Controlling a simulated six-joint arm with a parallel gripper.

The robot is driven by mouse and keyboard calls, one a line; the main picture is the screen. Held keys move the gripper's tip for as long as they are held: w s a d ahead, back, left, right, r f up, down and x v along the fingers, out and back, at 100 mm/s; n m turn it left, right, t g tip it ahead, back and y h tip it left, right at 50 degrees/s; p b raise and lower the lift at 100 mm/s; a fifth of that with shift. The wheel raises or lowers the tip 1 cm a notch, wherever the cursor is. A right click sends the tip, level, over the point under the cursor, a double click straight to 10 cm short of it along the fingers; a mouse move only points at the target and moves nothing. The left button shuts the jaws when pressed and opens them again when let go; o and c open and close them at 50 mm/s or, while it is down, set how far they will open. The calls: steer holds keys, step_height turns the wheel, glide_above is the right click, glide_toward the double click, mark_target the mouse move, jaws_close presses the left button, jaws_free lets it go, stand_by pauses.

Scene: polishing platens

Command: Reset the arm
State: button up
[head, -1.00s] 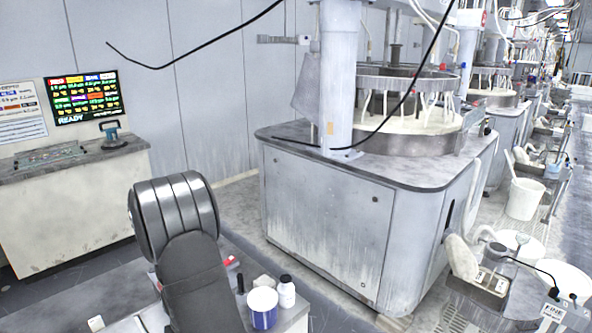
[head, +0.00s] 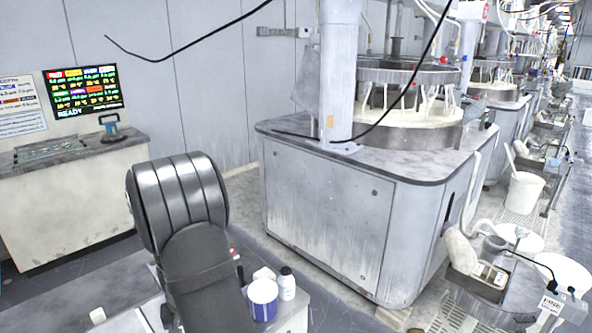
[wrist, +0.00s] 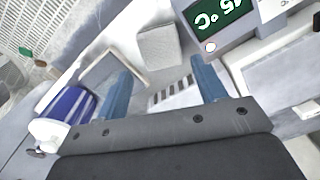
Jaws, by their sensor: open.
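My gripper (wrist: 166,80) shows in the wrist view as two blue fingers set wide apart on a dark grey body. It is open, and nothing sits between the fingers except the bench surface and a striped item seen beyond them. In the head view my arm rises at the lower left, and the gripper itself is hidden there.
A blue and white tub (head: 263,300) and a white bottle (head: 286,284) stand on the bench beside my arm. The tub also shows in the wrist view (wrist: 72,105). A polishing machine (head: 330,215) stands behind, and a console screen (head: 84,90) is at left.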

step_height(320, 180, down, 6)
steer(key=shift+f, duration=0.1)
steer(key=r, duration=0.4)
steer(key=shift+d+r, duration=0.2)
steer(key=shift+d, duration=0.05)
steer(key=d+r, duration=0.6)
steer(key=d, duration=0.6)
steer(key=w+d+f+m, duration=0.1)
steer(key=w+d+f, duration=0.2)
steer(key=d, duration=0.3)
steer(key=w+d+f+m, duration=0.2)
steer(key=d, duration=0.5)
steer(key=w+d+f+m, duration=0.1)
steer(key=w+d+f, duration=0.2)
steer(key=d, duration=0.3)
steer(key=shift+w+d+f+m, duration=0.3)
steer(key=shift+w+d+f, duration=0.05)
steer(key=shift+c, duration=0.2)
